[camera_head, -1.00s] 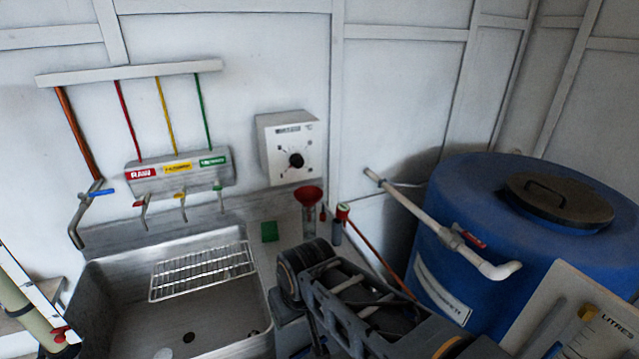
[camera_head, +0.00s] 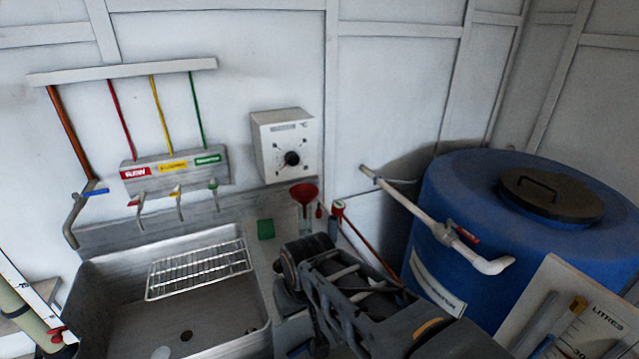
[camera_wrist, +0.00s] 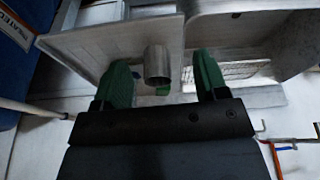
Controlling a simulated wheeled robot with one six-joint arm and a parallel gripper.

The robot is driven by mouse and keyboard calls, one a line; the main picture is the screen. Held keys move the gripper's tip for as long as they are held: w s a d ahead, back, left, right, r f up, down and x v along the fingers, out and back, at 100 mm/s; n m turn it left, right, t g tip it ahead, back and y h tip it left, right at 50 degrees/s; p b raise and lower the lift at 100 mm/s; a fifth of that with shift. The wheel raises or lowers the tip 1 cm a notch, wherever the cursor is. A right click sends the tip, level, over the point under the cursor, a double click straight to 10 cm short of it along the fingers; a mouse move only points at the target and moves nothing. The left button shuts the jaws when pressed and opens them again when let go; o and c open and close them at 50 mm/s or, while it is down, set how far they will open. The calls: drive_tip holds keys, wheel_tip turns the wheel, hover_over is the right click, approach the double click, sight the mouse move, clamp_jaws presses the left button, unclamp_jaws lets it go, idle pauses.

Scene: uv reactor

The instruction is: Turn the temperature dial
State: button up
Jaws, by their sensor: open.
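The temperature dial (camera_head: 291,158) is a black round knob on the front of a white box (camera_head: 286,140) fixed to the wall, with a scale marked around it. It is not seen in the wrist view. My gripper (camera_wrist: 157,85) shows in the wrist view with its two green fingers apart and nothing held between them. A metal cylinder (camera_wrist: 158,65) appears beyond and between the fingers. In the head view my dark arm is low in the middle, below and to the right of the dial, and the fingers cannot be made out there.
A steel sink (camera_head: 215,325) with a wire rack (camera_head: 199,268) is at left, below several taps. A red funnel (camera_head: 304,193) and a green block (camera_head: 265,229) are on the ledge beneath the dial box. A blue tank (camera_head: 450,190) with a white pipe (camera_head: 425,218) stands at right.

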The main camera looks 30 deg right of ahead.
drive_tip(key=d+m, duration=0.2)
drive_tip(key=n+t+h+p, duration=0.15)
drive_tip(key=n+t, duration=0.55)
drive_tip(key=n, duration=1.1)
drive_tip(key=n+t+y+p, duration=0.15)
drive_tip(key=n+t, duration=0.65)
drive_tip(key=n, duration=0.9)
approach(295, 161)
drive_tip(key=shift+h, duration=0.5)
drive_tip(key=w+p, duration=0.3)
drive_tip(key=w, duration=0.6)
drive_tip(key=shift+r, duration=0.15)
drive_tip(key=c, duration=0.9)
